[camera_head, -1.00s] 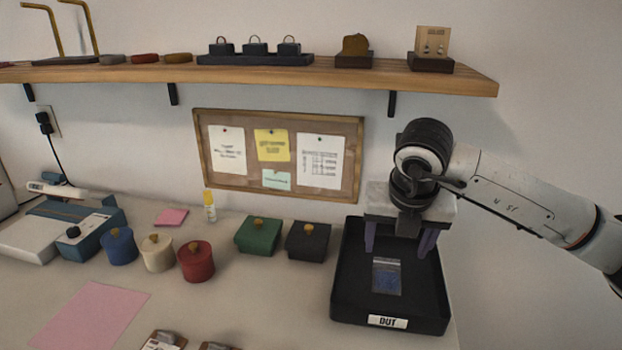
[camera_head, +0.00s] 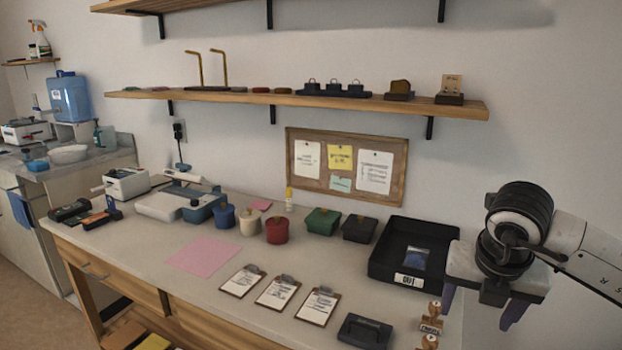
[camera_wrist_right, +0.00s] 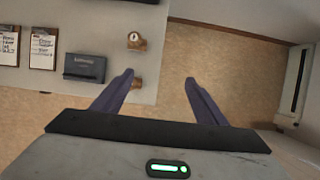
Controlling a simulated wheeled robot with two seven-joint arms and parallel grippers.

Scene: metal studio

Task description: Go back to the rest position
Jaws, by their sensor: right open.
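My right gripper (camera_head: 483,309) is open and empty, its two dark purple fingers spread apart. It hangs beyond the right end of the workbench, to the right of the black OUT tray (camera_head: 384,270). A small clear bag with blue contents (camera_head: 416,258) lies in that tray. In the right wrist view, my right gripper (camera_wrist_right: 158,88) shows its fingers apart over the brown floor (camera_wrist_right: 215,60), with the bench edge and two stamps at left. My left gripper is not in view.
The bench (camera_head: 215,270) holds clipboards (camera_head: 277,292), a dark box (camera_head: 365,331), stamps (camera_head: 431,321), lidded pots (camera_head: 277,231) and a heat sealer (camera_head: 175,203). A wooden shelf (camera_head: 250,98) runs along the wall above. Open floor lies right of the bench.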

